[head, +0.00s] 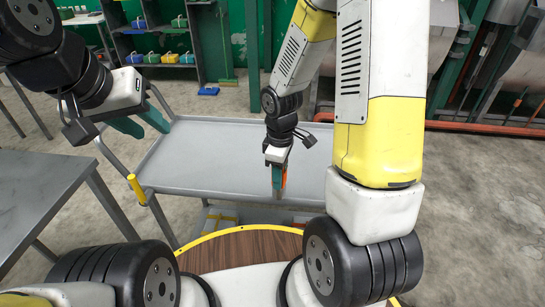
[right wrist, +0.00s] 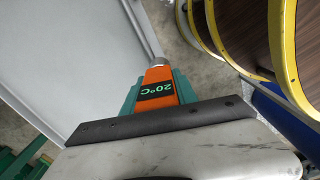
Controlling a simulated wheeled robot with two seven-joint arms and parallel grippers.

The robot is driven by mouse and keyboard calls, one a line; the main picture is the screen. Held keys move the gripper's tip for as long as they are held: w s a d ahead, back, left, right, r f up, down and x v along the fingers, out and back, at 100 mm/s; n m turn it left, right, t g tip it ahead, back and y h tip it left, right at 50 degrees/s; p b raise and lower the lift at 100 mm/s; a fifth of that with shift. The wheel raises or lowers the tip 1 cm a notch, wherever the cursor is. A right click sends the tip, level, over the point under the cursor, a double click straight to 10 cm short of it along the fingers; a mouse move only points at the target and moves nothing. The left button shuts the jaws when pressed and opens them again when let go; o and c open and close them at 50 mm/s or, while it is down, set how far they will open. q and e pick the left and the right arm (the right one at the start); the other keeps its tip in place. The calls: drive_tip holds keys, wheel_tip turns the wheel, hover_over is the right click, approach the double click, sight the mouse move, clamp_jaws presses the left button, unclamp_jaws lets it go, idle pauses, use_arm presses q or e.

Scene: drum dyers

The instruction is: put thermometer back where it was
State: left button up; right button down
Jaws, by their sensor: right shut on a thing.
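The thermometer is orange with a dark display reading 20°C and a metal probe. It shows large in the right wrist view (right wrist: 157,88) and as a small orange strip in the head view (head: 284,178). My right gripper (head: 278,190), with teal fingers, is shut on its orange body. It holds the thermometer over the near part of the grey cart top (head: 215,150); the gap to the cart is hard to tell. My left gripper (head: 142,124) is open and empty above the cart's left end.
The cart top is bare where it shows. A grey table (head: 50,195) stands at the left. A blue item (head: 208,91) lies on the floor. Orange pipes (head: 480,127) run along the right.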

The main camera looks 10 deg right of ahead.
drive_tip(key=shift+s+a+n, duration=0.2)
drive_tip(key=shift+s+n, duration=0.4)
drive_tip(key=shift+n, duration=0.5)
drive_tip(key=shift+w+d+f, duration=0.8)
drive_tip(key=shift+w+f, duration=0.05)
drive_tip(key=shift+w, duration=1.65)
drive_tip(key=shift+w+d+f, duration=0.8)
drive_tip(key=shift+w+d, duration=0.05)
drive_tip(key=shift+w, duration=1.6)
drive_tip(key=shift+w+d+f, duration=0.8)
drive_tip(key=shift+w+f, duration=0.05)
drive_tip(key=shift+w, duration=1.65)
drive_tip(key=c, duration=1)
unclamp_jaws()
drive_tip(key=shift+f, duration=0.1)
drive_tip(key=shift+o, duration=0.2)
